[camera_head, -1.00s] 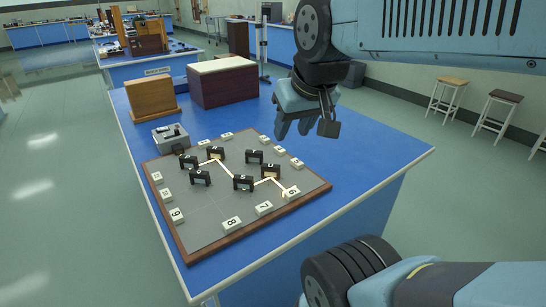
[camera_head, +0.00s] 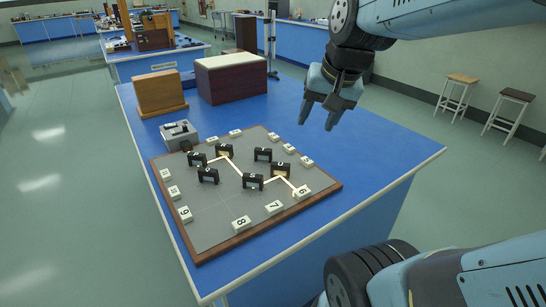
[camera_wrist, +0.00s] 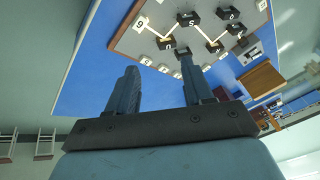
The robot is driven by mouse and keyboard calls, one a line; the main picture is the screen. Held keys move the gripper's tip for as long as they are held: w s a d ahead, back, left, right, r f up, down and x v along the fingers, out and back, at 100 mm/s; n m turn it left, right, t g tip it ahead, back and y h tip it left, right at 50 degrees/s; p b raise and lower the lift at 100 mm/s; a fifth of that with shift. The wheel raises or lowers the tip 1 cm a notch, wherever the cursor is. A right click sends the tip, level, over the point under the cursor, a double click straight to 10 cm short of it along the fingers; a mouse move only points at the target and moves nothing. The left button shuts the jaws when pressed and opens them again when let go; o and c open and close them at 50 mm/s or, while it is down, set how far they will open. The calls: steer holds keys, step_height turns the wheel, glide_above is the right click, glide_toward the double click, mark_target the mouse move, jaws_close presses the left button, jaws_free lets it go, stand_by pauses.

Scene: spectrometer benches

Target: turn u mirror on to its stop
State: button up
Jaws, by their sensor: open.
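Several small black mirror blocks stand on a grey board (camera_head: 222,224) with a brown rim. The block whose letter looks like U in the wrist view (camera_wrist: 166,44) seems to be the one at the board's right side in the head view (camera_head: 281,170), though its letter is hard to read there. A bright beam line bends at it and runs to the white number 6 tile (camera_head: 302,192). My gripper (camera_head: 318,118) is open and empty, in the air above and beyond the board, apart from every block. Its two spread fingers also show in the wrist view (camera_wrist: 158,68).
The board lies on a blue bench (camera_head: 380,165). White number tiles line its edges. A grey device (camera_head: 179,135), a wooden box (camera_head: 160,92) and a dark red box (camera_head: 232,80) stand behind it. The bench top right of the board is clear. Stools stand at the far right.

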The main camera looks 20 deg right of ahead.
steer(key=w+d+f+m+g+y, duration=0.2)
steer(key=w+f+m, duration=0.4)
steer(key=w+m, duration=0.5)
steer(key=m+y, duration=0.1)
steer(key=m, duration=0.7)
glide_toward(281, 164)
steer(key=shift+g, duration=0.3)
steer(key=x, duration=0.8)
steer(key=shift+w+a+f, duration=0.15)
steer(key=shift+w+f, duration=0.05)
